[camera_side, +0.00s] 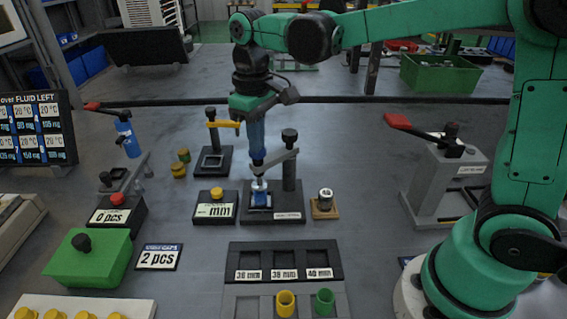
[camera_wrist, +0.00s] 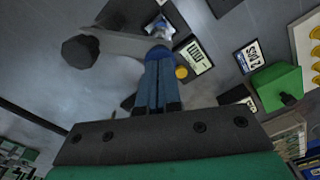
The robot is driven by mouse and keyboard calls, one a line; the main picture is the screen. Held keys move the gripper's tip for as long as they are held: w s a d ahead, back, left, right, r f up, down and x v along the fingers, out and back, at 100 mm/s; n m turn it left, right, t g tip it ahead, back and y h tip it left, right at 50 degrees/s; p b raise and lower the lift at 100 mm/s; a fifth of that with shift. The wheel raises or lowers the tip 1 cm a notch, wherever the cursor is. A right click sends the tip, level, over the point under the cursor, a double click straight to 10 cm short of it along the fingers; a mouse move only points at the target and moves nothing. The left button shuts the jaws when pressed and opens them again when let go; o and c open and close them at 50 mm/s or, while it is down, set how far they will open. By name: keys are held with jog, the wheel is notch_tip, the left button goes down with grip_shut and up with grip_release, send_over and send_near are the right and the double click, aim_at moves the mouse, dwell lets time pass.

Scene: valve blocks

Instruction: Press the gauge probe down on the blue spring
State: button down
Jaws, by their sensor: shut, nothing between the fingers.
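The gauge stand (camera_side: 289,180) has a black post with a grey arm reaching left over its base. The silver gauge probe (camera_side: 258,184) hangs from that arm. A blue spring part (camera_side: 260,200) sits on the base under the probe, and I cannot tell whether they touch. My gripper (camera_side: 257,162) points down with blue fingers shut and empty, its tips at the top of the probe; contact is unclear. In the wrist view my shut fingers (camera_wrist: 158,55) overlap the end of the grey arm (camera_wrist: 115,43) and hide part of the probe.
A display box marked mm (camera_side: 216,208) with a yellow button stands just left of the stand. A small metal cylinder on a tan block (camera_side: 325,204) is at its right. A tray with three labelled slots (camera_side: 285,260) lies in front. A red-handled fixture (camera_side: 445,170) stands further right.

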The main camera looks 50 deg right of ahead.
jog(key=shift+r, duration=0.15)
dwell(0.3)
jog(key=shift+r, duration=1.5)
jog(key=shift+s+d, duration=0.15)
jog(key=shift+s, duration=0.15)
jog(key=s+d+f+m+t, duration=0.3)
jog(key=s+t, duration=0.4)
jog(key=s, duration=0.1)
jog(key=shift+d+f, duration=0.3)
jog(key=shift+f, duration=0.1)
jog(key=shift+r, duration=0.1)
